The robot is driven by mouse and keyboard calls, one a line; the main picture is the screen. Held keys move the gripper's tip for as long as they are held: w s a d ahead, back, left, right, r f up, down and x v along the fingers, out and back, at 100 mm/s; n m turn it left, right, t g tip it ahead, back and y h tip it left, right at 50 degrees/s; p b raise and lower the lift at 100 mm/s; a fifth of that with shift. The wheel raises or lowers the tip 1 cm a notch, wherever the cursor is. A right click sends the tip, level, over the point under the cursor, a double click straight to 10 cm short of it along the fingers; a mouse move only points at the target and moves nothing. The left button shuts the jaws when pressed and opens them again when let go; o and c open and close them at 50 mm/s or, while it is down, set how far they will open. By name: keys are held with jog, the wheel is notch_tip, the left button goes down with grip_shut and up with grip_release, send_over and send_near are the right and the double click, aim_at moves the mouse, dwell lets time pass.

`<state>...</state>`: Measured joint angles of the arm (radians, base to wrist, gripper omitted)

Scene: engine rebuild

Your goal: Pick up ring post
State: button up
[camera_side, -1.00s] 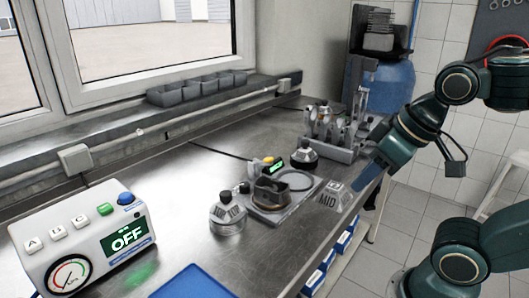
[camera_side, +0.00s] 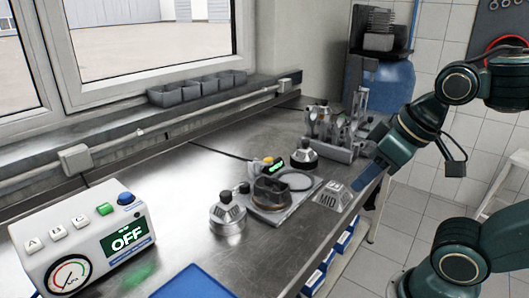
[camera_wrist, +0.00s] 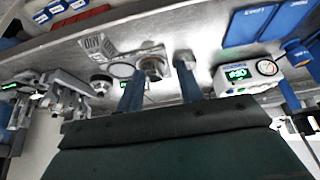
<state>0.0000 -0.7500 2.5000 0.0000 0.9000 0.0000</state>
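I cannot tell for certain which part is the ring post. A small plate (camera_side: 262,214) on the bench carries a dark brown round piece (camera_side: 271,190) and a thin ring (camera_side: 296,180). In the wrist view the brown round piece (camera_wrist: 153,66) and the ring (camera_wrist: 122,70) lie beyond my fingertips. A silver round part with a dark knob (camera_side: 227,216) stands left of the plate. My gripper (camera_side: 374,155) is at the right bench edge, clear of these parts. In the wrist view its two blue fingers (camera_wrist: 160,92) are apart with nothing held between them.
A grey block marked MID (camera_side: 332,196) sits near my gripper at the bench edge. A black-topped round part (camera_side: 303,155) and a metal fixture (camera_side: 335,135) stand behind. A box reading OFF (camera_side: 80,240) and a blue tray (camera_side: 193,284) are at the near left.

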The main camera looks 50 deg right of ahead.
dwell(0.3)
jog(key=o, duration=0.5)
jog(key=shift+r, duration=0.1)
